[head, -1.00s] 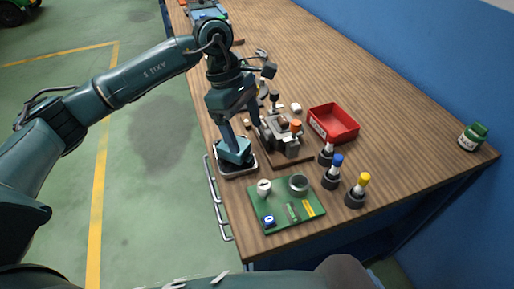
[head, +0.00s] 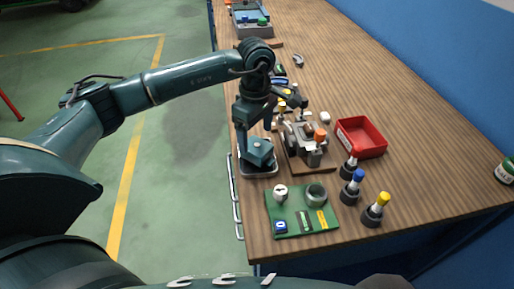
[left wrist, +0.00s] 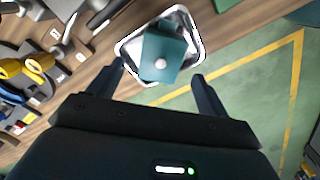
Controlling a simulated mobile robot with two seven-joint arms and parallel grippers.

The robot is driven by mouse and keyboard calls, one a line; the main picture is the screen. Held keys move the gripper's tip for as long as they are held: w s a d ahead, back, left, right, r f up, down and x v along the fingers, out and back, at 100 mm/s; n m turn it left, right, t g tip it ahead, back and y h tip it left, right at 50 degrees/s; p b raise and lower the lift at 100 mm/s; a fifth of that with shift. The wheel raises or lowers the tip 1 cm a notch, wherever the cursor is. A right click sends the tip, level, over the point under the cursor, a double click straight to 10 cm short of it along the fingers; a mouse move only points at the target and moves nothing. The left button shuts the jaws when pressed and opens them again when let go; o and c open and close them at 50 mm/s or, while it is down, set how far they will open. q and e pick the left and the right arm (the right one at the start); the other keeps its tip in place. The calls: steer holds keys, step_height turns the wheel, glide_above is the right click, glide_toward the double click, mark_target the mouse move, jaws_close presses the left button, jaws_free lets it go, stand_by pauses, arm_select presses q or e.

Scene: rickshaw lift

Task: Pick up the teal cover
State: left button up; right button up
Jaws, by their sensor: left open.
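The teal cover (head: 259,152) is a small box-like block in a shiny metal tray (head: 262,172) at the left edge of the workbench. In the left wrist view the teal cover (left wrist: 168,52) shows a pale round knob on top and sits askew in the tray (left wrist: 196,38). My left gripper (head: 262,126) is above the tray, pointing down. In the left wrist view the open left gripper (left wrist: 158,74) has one finger on each side of the cover's near end, with nothing between them in its grasp. My right gripper is not in view.
A grey fixture (head: 309,150) on a wooden base stands right of the tray, with a red bin (head: 361,138) beyond. A green board (head: 302,221) with small parts lies nearer, beside several capped bottles (head: 376,210). A metal rail (head: 237,205) runs along the bench's left edge.

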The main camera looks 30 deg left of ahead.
mark_target(257, 146)
arm_select(q)
step_height(257, 146, down, 5)
steer(key=shift+d+r+p, duration=0.1)
steer(key=shift+d+p, duration=0.05)
steer(key=shift+p, duration=0.35)
steer(key=shift+c, duration=0.6)
steer(key=c, duration=1)
steer(key=shift+o, duration=0.2)
step_height(257, 146, up, 10)
steer(key=shift+b, duration=0.65)
